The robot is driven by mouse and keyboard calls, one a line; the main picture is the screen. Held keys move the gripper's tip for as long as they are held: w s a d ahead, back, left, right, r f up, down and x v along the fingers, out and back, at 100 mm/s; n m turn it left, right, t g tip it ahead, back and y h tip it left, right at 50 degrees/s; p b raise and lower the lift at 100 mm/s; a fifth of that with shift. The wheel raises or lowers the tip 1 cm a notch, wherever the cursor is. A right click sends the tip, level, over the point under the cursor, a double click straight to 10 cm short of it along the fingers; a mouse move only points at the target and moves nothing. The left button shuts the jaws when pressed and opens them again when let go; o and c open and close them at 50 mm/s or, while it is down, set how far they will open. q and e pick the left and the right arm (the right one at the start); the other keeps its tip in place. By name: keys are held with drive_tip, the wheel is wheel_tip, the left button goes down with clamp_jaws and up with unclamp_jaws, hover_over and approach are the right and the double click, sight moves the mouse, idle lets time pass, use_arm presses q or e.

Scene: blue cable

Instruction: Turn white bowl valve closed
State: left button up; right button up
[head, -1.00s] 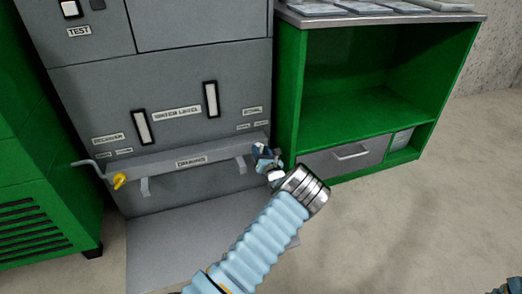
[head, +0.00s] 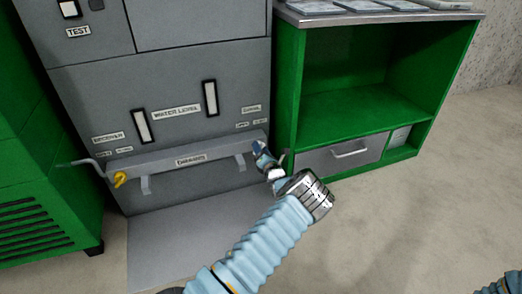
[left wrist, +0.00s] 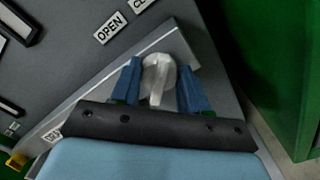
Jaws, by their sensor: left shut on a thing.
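The white valve handle (left wrist: 157,78) shows in the left wrist view, at the right end of the grey ledge. It sits between the two blue fingers of my left gripper (left wrist: 160,72), which is shut on it. In the head view my left gripper (head: 261,156) is at the right end of the ledge, and the handle is hidden there by the fingers. OPEN (left wrist: 110,28) and a partly cut-off second label are on the panel above the handle. My right gripper is out of view.
A yellow valve (head: 120,179) and a bent grey pipe (head: 85,163) are at the left end of the ledge (head: 190,160). A green open cabinet (head: 350,108) with a drawer (head: 345,154) stands close at the right. The floor in front is clear.

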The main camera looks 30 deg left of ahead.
use_arm(q)
drive_tip(key=shift+f, duration=0.1)
drive_tip(key=o, duration=1)
drive_tip(key=p+v, duration=0.2)
drive_tip(key=v, duration=1.1)
drive_tip(key=shift+s+d, duration=0.25)
drive_tip(key=shift+s, duration=0.05)
